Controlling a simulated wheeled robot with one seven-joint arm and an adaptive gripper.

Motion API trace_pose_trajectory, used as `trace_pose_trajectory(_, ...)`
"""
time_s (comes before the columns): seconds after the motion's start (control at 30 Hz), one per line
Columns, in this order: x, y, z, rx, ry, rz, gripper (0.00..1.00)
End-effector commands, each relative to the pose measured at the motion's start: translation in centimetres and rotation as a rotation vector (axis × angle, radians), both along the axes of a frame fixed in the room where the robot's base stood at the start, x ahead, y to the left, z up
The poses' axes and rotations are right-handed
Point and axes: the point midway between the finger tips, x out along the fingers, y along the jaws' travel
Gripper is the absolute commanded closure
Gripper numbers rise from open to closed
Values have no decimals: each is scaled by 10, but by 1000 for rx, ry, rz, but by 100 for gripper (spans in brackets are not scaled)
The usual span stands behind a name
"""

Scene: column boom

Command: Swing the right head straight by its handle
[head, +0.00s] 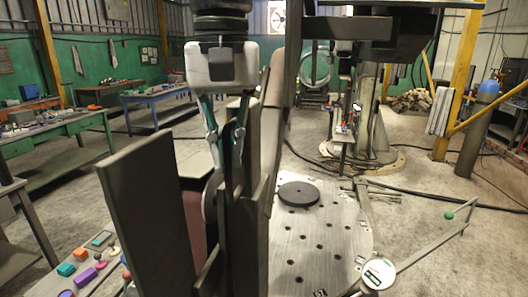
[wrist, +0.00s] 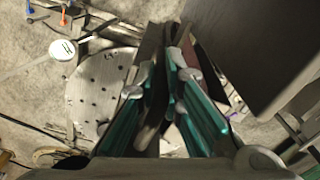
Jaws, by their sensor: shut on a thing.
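My gripper (head: 226,134) points down in the upper middle of the head view, its two teal-sided fingers on either side of a narrow dark upright piece, apparently the handle (head: 229,150). The wrist view shows the fingertips (wrist: 163,76) closed in on this dark handle (wrist: 152,130). The handle belongs to a tall assembly of dark plates, apparently the head (head: 243,235), standing close in front of me. The fingers and plates hide much of the grip and the head's pivot. I cannot tell from these frames how far the head is turned.
A large dark panel (head: 147,220) stands left of the head; it fills the upper right of the wrist view (wrist: 255,50). A round perforated table (head: 310,240) with a dark disc (head: 299,194) lies to the right. A jointed rod (head: 435,243) and floor cables are farther right. Workbenches (head: 60,132) line the left.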

Motion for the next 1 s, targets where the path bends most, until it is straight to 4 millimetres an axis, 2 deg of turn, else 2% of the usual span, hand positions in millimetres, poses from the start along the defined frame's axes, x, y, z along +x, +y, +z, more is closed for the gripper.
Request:
trace_pose_trajectory(0.27, -2, -1, 0, -3, 6, 2, 100)
trace_pose_trajectory(0.3, -2, -1, 0, -3, 6, 2, 87)
trace_pose_trajectory(0.37, -2, -1, 0, -4, 7, 2, 74)
trace_pose_trajectory(0.4, -3, 0, 0, -4, 7, 2, 70)
trace_pose_trajectory(1.0, -2, 0, 1, -2, 6, 2, 70)
